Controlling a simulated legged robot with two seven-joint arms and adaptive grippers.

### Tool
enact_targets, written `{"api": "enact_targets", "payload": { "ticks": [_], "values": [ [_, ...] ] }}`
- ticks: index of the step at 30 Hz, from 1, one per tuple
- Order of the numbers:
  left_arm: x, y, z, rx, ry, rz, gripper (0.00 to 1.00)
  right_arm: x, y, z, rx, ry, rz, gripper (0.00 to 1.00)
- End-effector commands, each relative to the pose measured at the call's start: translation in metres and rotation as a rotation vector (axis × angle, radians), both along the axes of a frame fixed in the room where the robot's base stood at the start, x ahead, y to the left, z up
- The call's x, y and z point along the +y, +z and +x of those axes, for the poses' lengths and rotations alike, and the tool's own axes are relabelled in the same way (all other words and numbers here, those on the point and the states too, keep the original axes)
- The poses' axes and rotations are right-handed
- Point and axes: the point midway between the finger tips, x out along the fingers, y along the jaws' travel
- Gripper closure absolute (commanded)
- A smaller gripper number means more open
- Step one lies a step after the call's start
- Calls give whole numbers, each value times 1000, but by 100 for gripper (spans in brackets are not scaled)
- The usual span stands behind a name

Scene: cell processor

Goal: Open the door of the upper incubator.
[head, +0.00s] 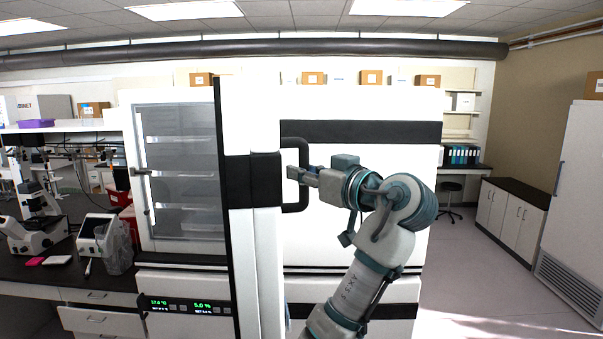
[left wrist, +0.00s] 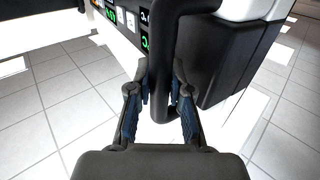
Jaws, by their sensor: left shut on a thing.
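The upper incubator's white outer door (head: 262,110) stands open, its thick edge facing me. To its left, a glass inner door (head: 180,190) with shelves behind it is exposed and looks closed. The dark loop-shaped door handle (head: 291,141) sticks out on the right of the door edge. My left gripper (head: 299,173) is shut on its upright bar. In the left wrist view the black handle (left wrist: 172,40) passes between the two fingers of the gripper (left wrist: 164,95). My right gripper is not in view.
A control panel (head: 190,305) with green digits sits below the glass door. A black bench with a microscope (head: 35,225) stands on the left. Open floor (head: 480,285) lies to the right, before low white cabinets (head: 510,215) and a tall white unit (head: 575,200).

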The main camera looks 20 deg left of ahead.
Motion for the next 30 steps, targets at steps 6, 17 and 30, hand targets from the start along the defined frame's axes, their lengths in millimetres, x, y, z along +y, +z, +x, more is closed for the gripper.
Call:
{"api": "enact_targets", "payload": {
  "ticks": [6,17,30],
  "values": [
    [1,3,-2,-7,0,4,76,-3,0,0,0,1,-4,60],
    [0,0,0,-1,0,2,55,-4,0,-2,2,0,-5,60],
    [-62,1,-40,-4,0,6,55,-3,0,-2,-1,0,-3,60]
  ]
}}
